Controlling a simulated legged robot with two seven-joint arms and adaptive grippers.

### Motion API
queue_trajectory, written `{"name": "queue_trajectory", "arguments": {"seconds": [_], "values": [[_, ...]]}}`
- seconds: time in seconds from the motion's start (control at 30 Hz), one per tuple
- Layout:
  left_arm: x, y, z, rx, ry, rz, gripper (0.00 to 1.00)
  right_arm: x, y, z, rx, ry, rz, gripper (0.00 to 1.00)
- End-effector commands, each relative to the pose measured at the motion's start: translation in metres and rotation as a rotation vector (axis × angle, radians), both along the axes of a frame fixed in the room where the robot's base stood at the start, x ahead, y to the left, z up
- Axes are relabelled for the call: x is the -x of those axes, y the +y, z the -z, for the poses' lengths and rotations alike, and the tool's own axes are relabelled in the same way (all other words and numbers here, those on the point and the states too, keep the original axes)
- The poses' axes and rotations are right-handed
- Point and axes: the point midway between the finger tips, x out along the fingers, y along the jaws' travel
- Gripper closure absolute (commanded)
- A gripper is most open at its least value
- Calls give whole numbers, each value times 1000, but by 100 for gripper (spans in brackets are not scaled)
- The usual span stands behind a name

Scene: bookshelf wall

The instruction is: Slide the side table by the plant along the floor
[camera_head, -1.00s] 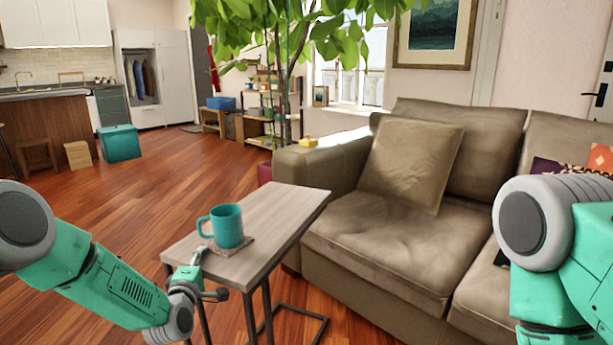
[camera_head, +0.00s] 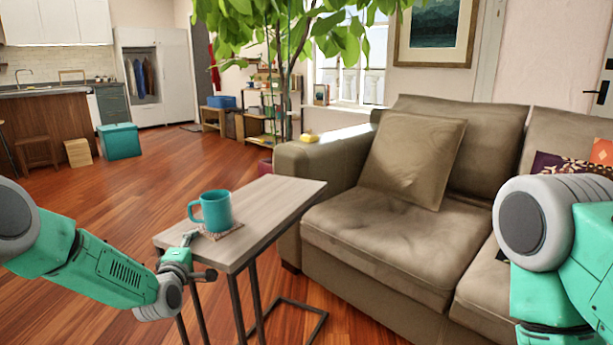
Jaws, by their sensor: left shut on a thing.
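The side table (camera_head: 262,205) has a light wood top and a dark metal frame. It stands on the floor in front of the left end of the sofa. A teal mug (camera_head: 213,210) stands upright on a patterned coaster (camera_head: 222,231) near the table's left end. My left gripper (camera_head: 188,243) is shut on the near left edge of the table top, close to the coaster. Its fingers are small in view and partly hidden. My right arm shows at the right edge, but its gripper is out of view.
A brown sofa (camera_head: 345,222) stands right of the table, its arm close to the table's far end. The leafy plant (camera_head: 300,25) rises behind the table. A teal box (camera_head: 120,141) sits farther back. Wood floor (camera_head: 140,195) is clear left of the table.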

Motion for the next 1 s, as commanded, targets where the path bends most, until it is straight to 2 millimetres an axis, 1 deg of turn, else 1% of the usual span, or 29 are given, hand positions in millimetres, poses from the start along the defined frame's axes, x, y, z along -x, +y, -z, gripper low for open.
{"name": "queue_trajectory", "arguments": {"seconds": [0.03, 0.13, 0.4, 0.7, 1.0], "values": [[0, -1, 4, 12, 14, 0, 100, 0, 0, 0, 0, 0, 0, 68], [-4, -2, 5, 15, 12, 0, 100, 0, 0, 3, 0, 0, 0, 68], [-27, -1, 6, 19, 12, 0, 100, 0, 0, 15, 0, 0, 0, 68], [-51, 0, 4, 19, 13, 0, 100, 0, 0, 13, 0, 0, 0, 68], [-53, 0, 5, 19, 16, 1, 100, 0, 0, 13, 0, 0, 0, 68]]}}
